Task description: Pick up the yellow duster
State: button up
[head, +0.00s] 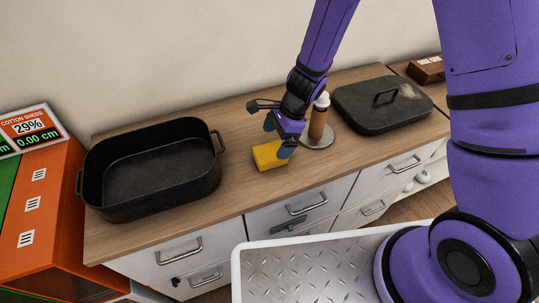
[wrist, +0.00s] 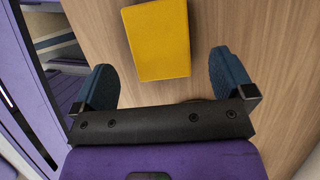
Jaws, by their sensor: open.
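The yellow duster (head: 269,155) is a small block lying on the wooden counter near its front edge. It also shows at the top centre of the wrist view (wrist: 158,40). My gripper (head: 281,140) is just above and beside the duster in the head view, partly covering its right side. In the wrist view my gripper (wrist: 162,80) is open, with its two blue fingers apart. The duster lies ahead of and between the lines of the fingers, with nothing held. I cannot tell the exact height of the fingers above the counter.
A black roasting pan (head: 150,195) stands left of the duster. A dark lidded dish (head: 375,117) is farther right. The wooden counter (head: 240,185) is clear around the duster's front.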

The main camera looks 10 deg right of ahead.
aim_at(271, 151)
jog(key=shift+x, duration=2.9)
jog(key=shift+d, duration=0.1)
jog(key=c, duration=0.9)
